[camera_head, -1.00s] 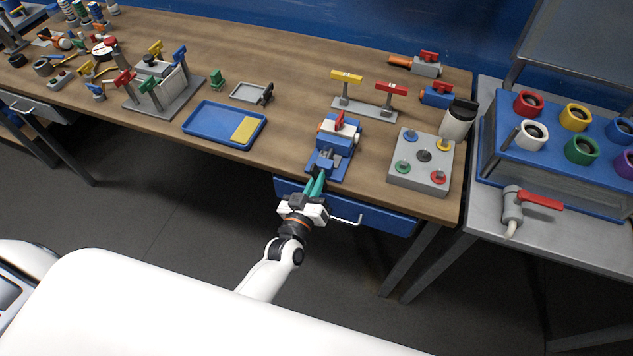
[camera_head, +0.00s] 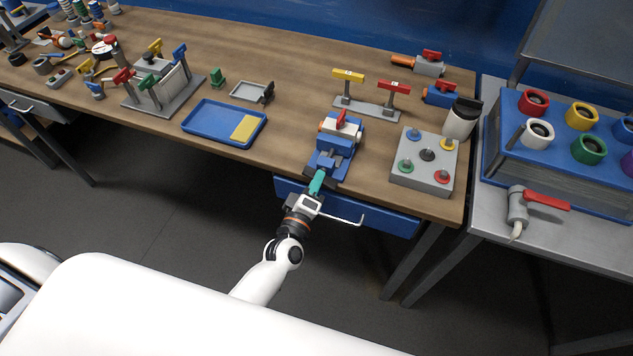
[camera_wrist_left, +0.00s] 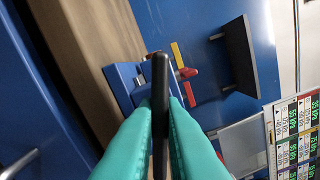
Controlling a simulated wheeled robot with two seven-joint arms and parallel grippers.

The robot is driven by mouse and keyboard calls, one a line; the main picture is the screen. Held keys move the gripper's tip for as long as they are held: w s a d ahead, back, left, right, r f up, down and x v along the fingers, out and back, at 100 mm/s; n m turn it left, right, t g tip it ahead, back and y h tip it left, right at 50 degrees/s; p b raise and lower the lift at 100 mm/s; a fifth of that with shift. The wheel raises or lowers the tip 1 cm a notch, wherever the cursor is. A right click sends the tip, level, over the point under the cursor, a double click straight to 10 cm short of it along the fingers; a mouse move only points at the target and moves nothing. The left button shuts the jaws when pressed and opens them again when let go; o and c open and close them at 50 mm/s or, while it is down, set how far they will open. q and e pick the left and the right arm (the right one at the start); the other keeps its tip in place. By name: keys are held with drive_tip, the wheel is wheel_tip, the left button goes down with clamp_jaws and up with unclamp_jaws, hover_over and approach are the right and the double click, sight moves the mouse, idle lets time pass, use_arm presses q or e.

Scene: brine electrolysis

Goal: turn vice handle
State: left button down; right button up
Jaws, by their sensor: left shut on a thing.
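The blue vice (camera_head: 337,137) is at the front edge of the wooden bench in the head view, with a red part on top. Its dark handle bar (camera_head: 309,170) sticks out at the near end, just past the bench edge. My left gripper (camera_head: 319,174) reaches it from below, its green fingers shut on the bar. In the left wrist view the black handle (camera_wrist_left: 161,75) is clamped between the two green fingertips (camera_wrist_left: 160,108), with part of the blue vice (camera_wrist_left: 122,78) behind it. My right gripper is not in view.
A blue drawer (camera_head: 385,218) with a metal handle is under the bench, close to my left wrist. A grey box with coloured knobs (camera_head: 408,177) stands right of the vice. A blue tray (camera_head: 203,131) lies to the left, with bare bench between it and the vice.

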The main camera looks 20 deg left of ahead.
use_arm(q)
drive_tip(key=shift+n, duration=0.4)
drive_tip(key=c, duration=1.5)
unclamp_jaws()
drive_tip(key=shift+s, duration=0.1)
drive_tip(key=s+b, duration=0.1)
drive_tip(key=s, duration=0.5)
drive_tip(key=s+b, duration=0.1)
drive_tip(key=s, duration=0.5)
drive_tip(key=shift+a+b, duration=0.2)
drive_tip(key=shift+b, duration=0.2)
drive_tip(key=shift+w, duration=0.1)
